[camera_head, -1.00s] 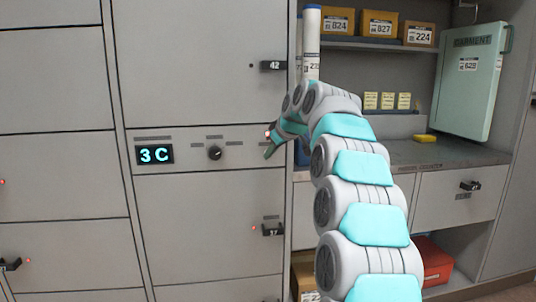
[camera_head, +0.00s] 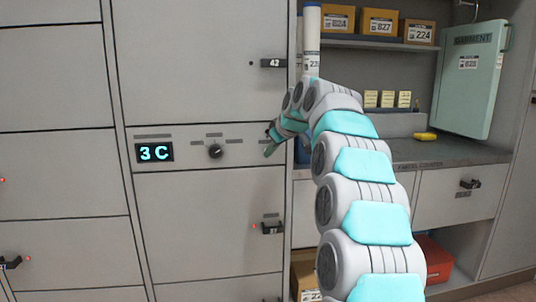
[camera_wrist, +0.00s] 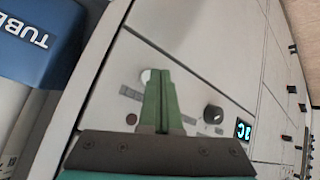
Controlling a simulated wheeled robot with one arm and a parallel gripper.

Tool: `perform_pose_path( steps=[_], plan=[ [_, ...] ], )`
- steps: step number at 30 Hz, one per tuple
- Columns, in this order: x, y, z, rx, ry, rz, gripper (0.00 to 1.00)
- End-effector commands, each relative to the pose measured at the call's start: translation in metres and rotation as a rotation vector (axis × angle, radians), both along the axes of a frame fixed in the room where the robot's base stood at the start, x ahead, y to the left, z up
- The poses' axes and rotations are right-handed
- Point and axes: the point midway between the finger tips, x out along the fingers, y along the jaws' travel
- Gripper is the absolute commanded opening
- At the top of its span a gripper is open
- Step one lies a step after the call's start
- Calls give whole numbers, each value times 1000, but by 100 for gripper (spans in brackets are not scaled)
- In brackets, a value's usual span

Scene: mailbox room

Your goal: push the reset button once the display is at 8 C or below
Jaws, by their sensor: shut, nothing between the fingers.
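The display (camera_head: 154,153) on the locker's control strip reads 3 C in blue-green digits; it also shows at a slant in the wrist view (camera_wrist: 243,130). My gripper (camera_head: 268,154) is at the right end of that strip, its green fingers together and empty. In the wrist view the fingertips (camera_wrist: 158,72) overlap a pale round button (camera_wrist: 147,76), partly hidden behind them. I cannot tell whether they touch it. Its label is not readable, so I cannot confirm that it is the reset button. A small dark red round part (camera_wrist: 131,119) sits beside the fingers.
A black knob (camera_head: 215,151) sits between the display and my gripper. Locker handles stick out above (camera_head: 273,64) and below (camera_head: 272,228) the strip. A white tube (camera_head: 312,42) stands right of the locker. A counter (camera_head: 450,153) with a yellow block (camera_head: 425,136) lies further right.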

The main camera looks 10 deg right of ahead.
Motion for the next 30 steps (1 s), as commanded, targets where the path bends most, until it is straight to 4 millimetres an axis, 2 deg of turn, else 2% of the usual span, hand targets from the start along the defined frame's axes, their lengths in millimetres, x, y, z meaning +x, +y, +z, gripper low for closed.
perform_pose_path(
  steps=[17,30],
  plan=[
    [-10,0,-2,0,0,0,0],
    [-48,0,-3,0,0,0,0]
  ],
)
